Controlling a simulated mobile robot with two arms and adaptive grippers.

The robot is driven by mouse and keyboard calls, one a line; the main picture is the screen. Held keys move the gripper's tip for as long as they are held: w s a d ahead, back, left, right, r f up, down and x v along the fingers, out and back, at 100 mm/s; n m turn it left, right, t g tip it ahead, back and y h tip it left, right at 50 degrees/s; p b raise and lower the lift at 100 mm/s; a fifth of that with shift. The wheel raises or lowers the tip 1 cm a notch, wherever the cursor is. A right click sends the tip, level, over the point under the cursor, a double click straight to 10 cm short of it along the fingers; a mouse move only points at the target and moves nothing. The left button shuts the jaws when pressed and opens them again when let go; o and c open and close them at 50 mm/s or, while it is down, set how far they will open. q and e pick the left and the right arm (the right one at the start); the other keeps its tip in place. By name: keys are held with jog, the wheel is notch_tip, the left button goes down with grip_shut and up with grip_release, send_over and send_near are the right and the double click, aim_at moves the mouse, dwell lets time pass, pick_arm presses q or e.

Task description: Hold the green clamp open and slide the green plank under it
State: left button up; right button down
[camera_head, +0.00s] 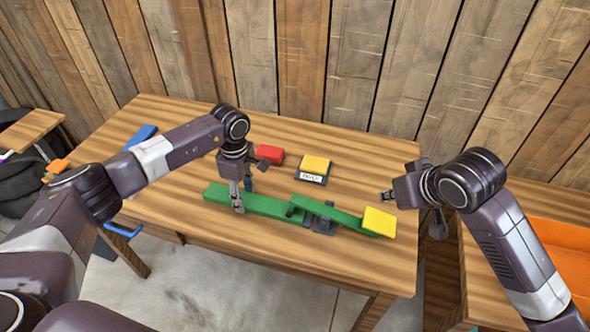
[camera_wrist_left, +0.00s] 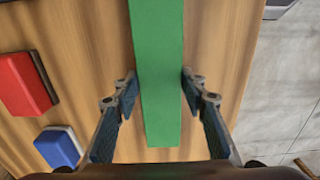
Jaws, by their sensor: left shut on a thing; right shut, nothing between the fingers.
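The green plank (camera_head: 240,200) lies lengthwise on the table at the left of the clamp. My left gripper (camera_head: 238,207) is shut on it near its middle-left. In the left wrist view the plank (camera_wrist_left: 158,80) runs between the two fingers (camera_wrist_left: 158,88). The green clamp (camera_head: 328,214) is a long green lever on a dark base, with a yellow pad (camera_head: 379,221) at its right end. The plank's right end meets the clamp's left end in the picture; how far under it lies cannot be told. My right gripper (camera_head: 388,196) is shut and empty, above and right of the yellow pad.
A red block (camera_head: 270,154) and a yellow block with a label (camera_head: 314,167) lie behind the plank. A blue piece (camera_head: 140,136) lies at the table's back left. An orange bin (camera_head: 562,255) stands at the right. The table's front edge is close to the clamp.

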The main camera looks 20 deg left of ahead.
pick_arm(q)
jog(key=shift+w+d+r, duration=0.1)
jog(key=o, duration=1.4)
notch_tip(320, 180, up, 12)
